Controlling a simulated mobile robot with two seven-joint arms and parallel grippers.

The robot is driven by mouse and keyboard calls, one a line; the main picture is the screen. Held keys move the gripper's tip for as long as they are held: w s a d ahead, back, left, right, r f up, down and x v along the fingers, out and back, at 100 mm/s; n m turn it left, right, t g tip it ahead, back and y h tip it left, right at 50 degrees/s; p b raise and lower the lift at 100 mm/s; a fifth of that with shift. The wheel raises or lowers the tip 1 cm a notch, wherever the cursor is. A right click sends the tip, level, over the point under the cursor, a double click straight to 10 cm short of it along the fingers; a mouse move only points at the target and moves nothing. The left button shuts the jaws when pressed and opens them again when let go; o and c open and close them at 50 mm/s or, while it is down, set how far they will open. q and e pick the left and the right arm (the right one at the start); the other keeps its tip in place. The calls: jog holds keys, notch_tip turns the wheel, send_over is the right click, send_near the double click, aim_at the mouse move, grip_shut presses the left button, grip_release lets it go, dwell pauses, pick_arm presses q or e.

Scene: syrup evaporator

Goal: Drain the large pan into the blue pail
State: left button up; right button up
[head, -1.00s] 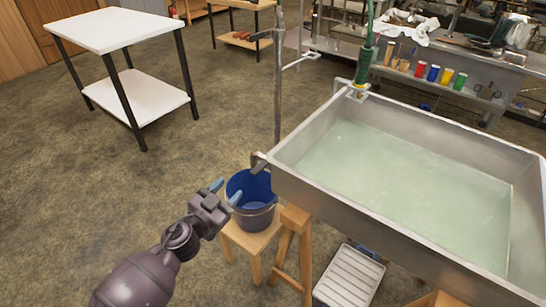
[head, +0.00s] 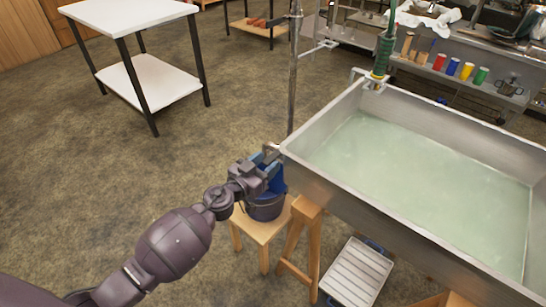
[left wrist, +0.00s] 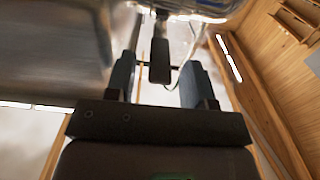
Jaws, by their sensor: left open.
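The large metal pan (head: 335,188) stands on wooden legs at the right and holds pale greenish liquid. The blue pail (head: 265,207) sits on a small wooden stool below the pan's near-left corner, partly hidden by my gripper. My left gripper (head: 271,163) is open above the pail, beside that corner. In the left wrist view a dark lever-like handle (left wrist: 160,60) shows between the two blue fingers (left wrist: 157,82), apart from both. Whether it lies fully between the fingertips I cannot tell. The pan's outlet is hidden behind the gripper in the head view. My right gripper is not in view.
A green hose fitting (head: 383,55) hangs at the pan's far corner. A vertical metal pole (head: 293,80) stands behind the gripper. A ribbed white tray (head: 357,272) lies below the pan. A white table (head: 130,15) stands at the back left, with open floor before it.

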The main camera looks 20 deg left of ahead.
aim_at(280, 151)
pick_arm(q)
jog(key=shift+x, duration=1.65)
jog(key=shift+c, duration=0.2)
grip_shut()
